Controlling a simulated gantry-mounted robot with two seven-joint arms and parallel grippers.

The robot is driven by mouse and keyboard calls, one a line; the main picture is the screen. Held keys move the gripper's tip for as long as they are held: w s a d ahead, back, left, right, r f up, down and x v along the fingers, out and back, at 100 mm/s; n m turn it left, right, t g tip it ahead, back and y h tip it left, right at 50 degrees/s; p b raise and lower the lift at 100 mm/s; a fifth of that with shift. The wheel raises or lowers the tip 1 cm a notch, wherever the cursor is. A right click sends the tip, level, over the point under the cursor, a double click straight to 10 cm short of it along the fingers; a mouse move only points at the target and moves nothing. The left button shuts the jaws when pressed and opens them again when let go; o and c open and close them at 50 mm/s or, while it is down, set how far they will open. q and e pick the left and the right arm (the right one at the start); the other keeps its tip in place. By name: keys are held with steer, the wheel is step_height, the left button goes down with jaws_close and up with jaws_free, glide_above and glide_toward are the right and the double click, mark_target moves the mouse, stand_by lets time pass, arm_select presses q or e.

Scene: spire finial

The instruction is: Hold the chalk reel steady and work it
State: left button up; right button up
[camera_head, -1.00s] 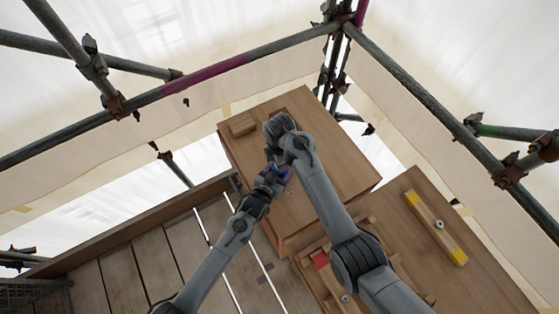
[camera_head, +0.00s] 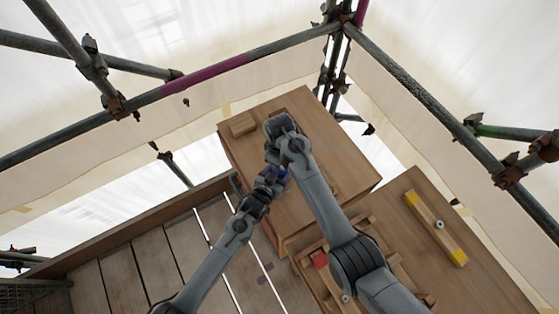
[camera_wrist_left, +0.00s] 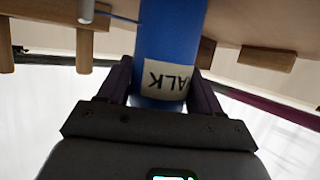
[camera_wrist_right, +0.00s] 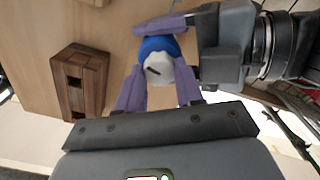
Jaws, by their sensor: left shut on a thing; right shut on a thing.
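The chalk reel (camera_wrist_left: 168,45) is a blue cylinder with a white label whose visible letters read "ALK", upside down in the left wrist view. My left gripper (camera_wrist_left: 166,78) is shut around its body, a finger on each side. In the right wrist view the reel's round white end (camera_wrist_right: 158,69) faces the camera, with a small dark mark on it. My right gripper (camera_wrist_right: 158,82) is shut on this white end. In the head view only a bit of blue (camera_head: 284,175) shows by the left gripper; the arms hide the rest.
A wooden bench top (camera_head: 335,165) lies beside the grippers, with a wooden block (camera_head: 243,124) at its far left. The slotted block also shows in the right wrist view (camera_wrist_right: 80,80). A yellow-ended level (camera_head: 436,228) lies at right. Scaffold tubes (camera_head: 430,100) surround the place.

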steer(key=m, duration=0.5)
steer(key=shift+m, duration=0.3)
steer(key=m, duration=0.5)
steer(key=shift+m, duration=0.3)
steer(key=m, duration=1.1)
steer(key=o, duration=1.1)
steer(key=shift+c, duration=0.2)
steer(key=shift+r, duration=0.15)
step_height(320, 180, up, 12)
